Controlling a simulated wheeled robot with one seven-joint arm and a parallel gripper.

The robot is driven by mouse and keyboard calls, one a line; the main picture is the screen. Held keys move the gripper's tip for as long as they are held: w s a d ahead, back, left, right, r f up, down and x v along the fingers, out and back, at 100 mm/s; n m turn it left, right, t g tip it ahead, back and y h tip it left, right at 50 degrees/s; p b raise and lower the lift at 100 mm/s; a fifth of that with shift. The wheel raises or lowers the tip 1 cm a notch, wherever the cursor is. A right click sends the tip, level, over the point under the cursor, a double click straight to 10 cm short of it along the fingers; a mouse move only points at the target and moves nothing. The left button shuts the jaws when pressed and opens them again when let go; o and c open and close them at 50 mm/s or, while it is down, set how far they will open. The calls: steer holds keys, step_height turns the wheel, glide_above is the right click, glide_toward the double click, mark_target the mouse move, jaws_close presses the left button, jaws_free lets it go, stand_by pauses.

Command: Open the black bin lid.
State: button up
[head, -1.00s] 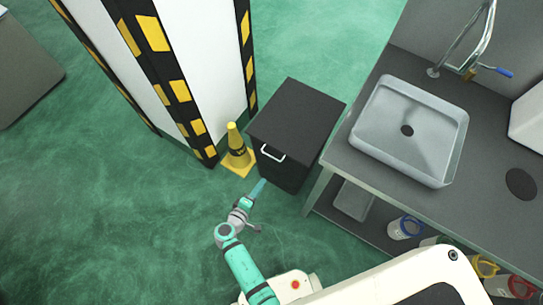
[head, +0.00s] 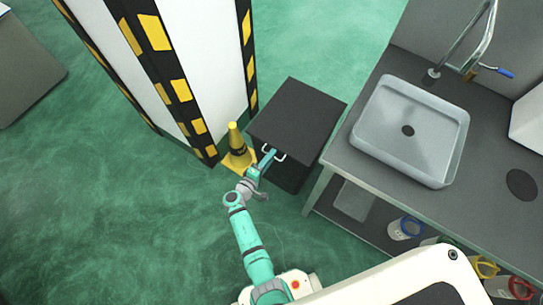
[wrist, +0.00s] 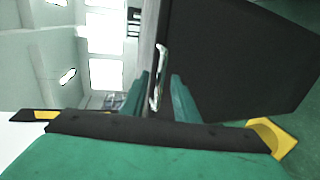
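The black bin (head: 298,112) stands on the floor with its flat lid down. A white bar handle (head: 280,157) is on the bin's front edge. My gripper (head: 269,156) is at this handle, reaching it from the front. In the wrist view the two teal fingers of my gripper (wrist: 160,88) are apart, one on each side of the white handle (wrist: 160,65). The dark bin (wrist: 235,60) fills the right of that view. I cannot tell whether either finger touches the handle. In the head view the fingers cover part of the handle.
A yellow and black cone (head: 237,150) stands close to the bin's left, before a striped pillar (head: 205,60). A counter (head: 350,160) with a sink (head: 410,125) is close on the right. Green floor (head: 120,220) is clear at the left.

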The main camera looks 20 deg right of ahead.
steer(key=shift+w+d+f, duration=0.15)
steer(key=shift+w+d, duration=0.2)
steer(key=shift+d, duration=0.2)
jaws_close()
steer(key=shift+r, duration=0.2)
